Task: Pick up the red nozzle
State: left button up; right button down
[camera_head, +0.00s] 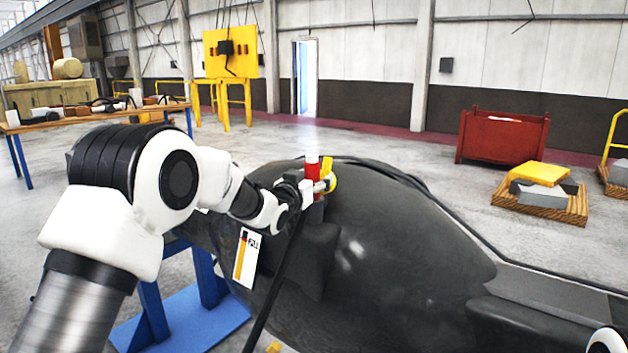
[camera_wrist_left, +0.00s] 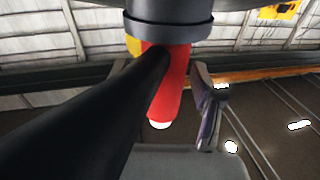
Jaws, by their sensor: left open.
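The red nozzle (camera_head: 312,170) stands upright with a white tip at the upper side of the large dark casting (camera_head: 385,245). A yellow part (camera_head: 331,178) sits just to its right. My left gripper (camera_head: 314,189) reaches in from the left and is open at the nozzle, with its fingers close around it. In the left wrist view the red nozzle (camera_wrist_left: 172,92) shows between the jaws, beside the right-hand finger (camera_wrist_left: 207,108). A black hose (camera_wrist_left: 85,115) crosses in front and hides most of the other finger. Contact cannot be told. My right gripper is out of view.
The black hose (camera_head: 277,282) hangs down the casting's front beside a white tag (camera_head: 245,258). A blue stand (camera_head: 190,320) is below. A workbench (camera_head: 90,122) stands at left, a red bin (camera_head: 503,137) and a loaded pallet (camera_head: 540,203) at right, away from the arm.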

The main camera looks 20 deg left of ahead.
pick_arm(q)
jog(key=shift+w+f, duration=0.2)
jog(key=shift+a, duration=0.1)
jog(key=shift+s+a+r, duration=0.15)
jog(key=shift+s+r, duration=0.05)
jog(key=shift+s, duration=0.15)
jog(key=c, duration=1)
jog(key=shift+w, duration=0.2)
jog(key=shift+c, duration=0.7)
